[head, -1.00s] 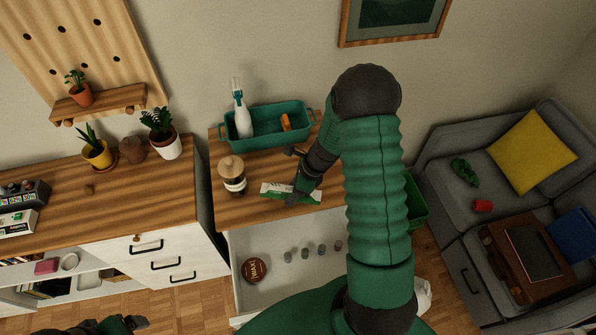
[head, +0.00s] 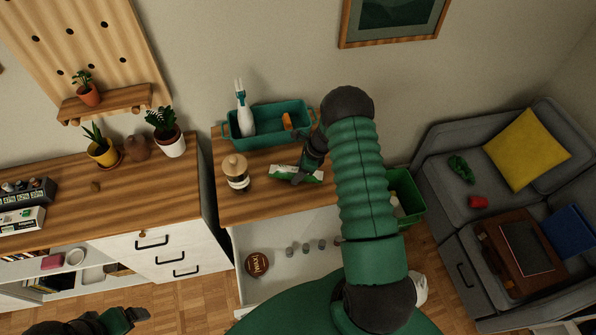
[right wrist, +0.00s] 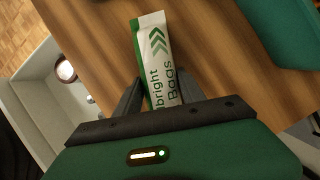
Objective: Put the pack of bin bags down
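The pack of bin bags (head: 310,176), white and green with lettering, is at the wooden desk top, right of the coffee press. My right gripper (head: 299,176) reaches down to it from above. In the right wrist view the pack (right wrist: 158,62) lies between the two fingers of the gripper (right wrist: 160,82), which close on its sides. Its far end sticks out over bare wood. I cannot tell whether it touches the desk. My left gripper (head: 136,316) is at the bottom left, away from the desk; its finger gap is unclear.
A teal tray (head: 262,141) with a spray bottle (head: 244,118) and an orange item stands behind the pack. The coffee press (head: 236,172) is to the left. An open drawer (head: 285,277) with several small items is below. A green bin (head: 405,190) stands right.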

